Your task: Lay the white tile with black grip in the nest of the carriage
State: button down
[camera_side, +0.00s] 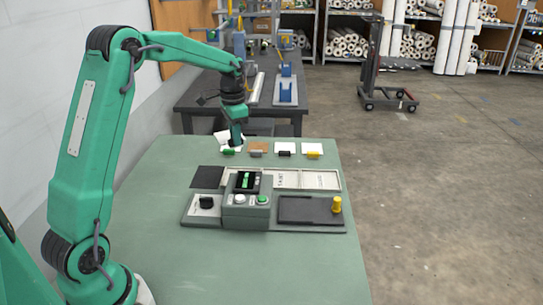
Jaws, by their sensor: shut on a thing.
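A white tile with a black grip (284,148) lies in the row of tiles at the back of the green table. My gripper (236,145) is at the left end of that row, low over the table. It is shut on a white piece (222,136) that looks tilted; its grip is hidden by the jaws. A green grip (228,152) shows just below my gripper; I cannot tell whether it belongs to the held piece. A dark flat plate with a recess (304,210), apparently the carriage with its nest, lies at the right front and looks empty.
A brown tile with a grey grip (258,146) and a white tile with a yellow grip (312,149) flank the black-grip tile. The press housing (246,210) and yellow post (337,204) rise near the plate. Pale labelled trays (320,180) lie behind it. The front table is clear.

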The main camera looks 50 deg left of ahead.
jog(key=w+d+n, duration=0.5)
jog(key=d+n, duration=0.1)
jog(key=d, duration=0.7)
jog(key=w+d+n, duration=0.4)
jog(key=d+n, duration=0.2)
jog(key=d, duration=0.6)
notch_tip(320, 180, down, 6)
jog(key=shift+w+f, duration=0.15)
jog(key=shift+f, duration=0.05)
jog(key=shift+d+f, duration=0.1)
jog(key=shift+f, duration=0.05)
jog(key=shift+f, duration=1.85)
jog(key=shift+f, duration=1.35)
dwell(1.1)
jog(key=c, duration=0.7)
grip_release()
